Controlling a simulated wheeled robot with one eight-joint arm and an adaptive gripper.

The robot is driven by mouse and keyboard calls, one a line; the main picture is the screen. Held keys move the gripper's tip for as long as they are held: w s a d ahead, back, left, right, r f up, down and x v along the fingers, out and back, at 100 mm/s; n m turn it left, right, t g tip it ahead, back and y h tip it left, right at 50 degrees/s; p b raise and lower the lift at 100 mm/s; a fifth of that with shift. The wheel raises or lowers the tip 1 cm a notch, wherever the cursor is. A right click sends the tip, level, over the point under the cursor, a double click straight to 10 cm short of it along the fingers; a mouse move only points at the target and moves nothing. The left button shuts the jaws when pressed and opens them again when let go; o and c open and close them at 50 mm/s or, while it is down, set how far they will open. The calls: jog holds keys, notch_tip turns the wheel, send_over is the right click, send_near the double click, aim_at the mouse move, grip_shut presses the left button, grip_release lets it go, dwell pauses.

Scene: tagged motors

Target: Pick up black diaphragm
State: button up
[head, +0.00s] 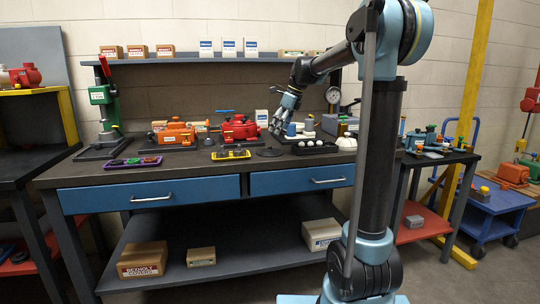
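A flat, round black thing that looks like the black diaphragm (269,152) lies on the dark workbench (200,162), right of a yellow tray. My gripper (278,131) hangs above and slightly right of it, fingers pointing down and to the left. A gap shows between the fingertips and the black disc. The fingers are small in this view and blend with the objects behind. I cannot tell how far apart they are, and no held object can be made out.
A red motor (239,129) and an orange motor (173,134) stand behind.

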aim_at(270, 149)
jog(key=x, duration=0.9)
jog(key=shift+w+r, duration=0.1)
jog(key=shift+w, duration=0.05)
jog(key=c, duration=1.5)
